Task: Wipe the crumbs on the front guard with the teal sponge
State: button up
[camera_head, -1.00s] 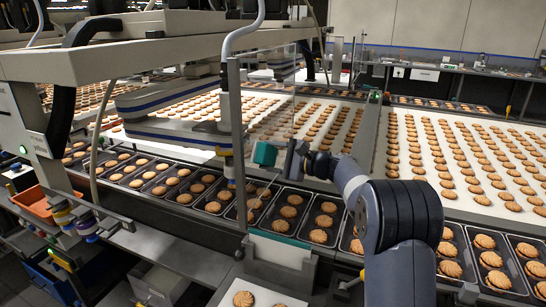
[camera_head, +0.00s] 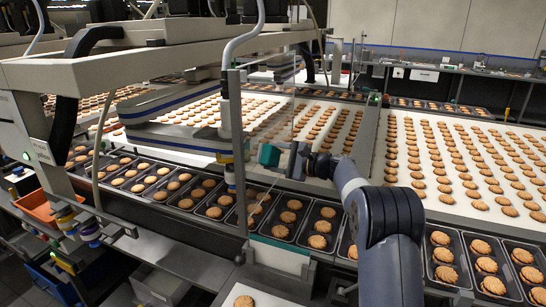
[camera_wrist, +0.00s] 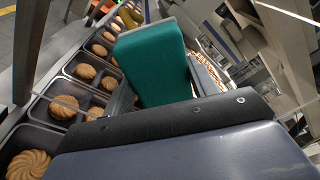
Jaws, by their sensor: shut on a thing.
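The teal sponge (camera_head: 269,154) is held upright in my gripper (camera_head: 286,156), which is shut on it. In the wrist view the sponge (camera_wrist: 150,62) stands out beyond the dark gripper edge. The front guard appears as a clear upright pane (camera_head: 264,115) beside a grey post (camera_head: 237,150), above a grey holder (camera_head: 280,256) at the near edge of the line. The sponge overlaps the pane in the head view; I cannot tell whether they touch. I cannot make out crumbs on the pane.
Dark trays of biscuits (camera_head: 290,242) run along the line below my gripper. A white belt (camera_head: 455,165) with rows of biscuits lies behind. A machine frame (camera_head: 150,55) hangs at the left. An orange bin (camera_head: 38,208) stands at far left.

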aim_at(270, 163)
jog(key=shift+w+d+r+p, duration=0.1)
jog(key=shift+w+d+p, duration=0.15)
jog(key=shift+w+p, duration=0.45)
jog(key=shift+w+d+r+p, duration=0.1)
jog(key=shift+w+d+p, duration=0.1)
jog(key=shift+w+p, duration=0.45)
jog(key=shift+w+d+f+p, duration=0.15)
jog(key=shift+w+d+p, duration=0.05)
jog(key=shift+w+p, duration=0.3)
jog(key=shift+a, duration=0.1)
jog(key=shift+b, duration=0.35)
jog(key=shift+s+a+f+b, duration=0.2)
jog(key=shift+s+f+b, duration=0.15)
jog(key=shift+b, duration=0.4)
jog(key=s+b, duration=0.1)
jog(key=s+a+b, duration=0.1)
jog(key=s+b, duration=0.1)
jog(key=shift+a+r, duration=0.1)
jog(key=shift+r, duration=0.1)
jog(key=s+b, duration=0.1)
jog(key=s+a+b, duration=0.1)
jog(key=shift+s+f+b, duration=0.1)
jog(key=shift+s+b, duration=0.25)
jog(key=shift+b, duration=0.05)
jog(key=shift+s+a+b, duration=0.2)
jog(key=shift+s+b, duration=0.2)
jog(key=shift+s, duration=0.2)
jog(key=shift+r, duration=0.2)
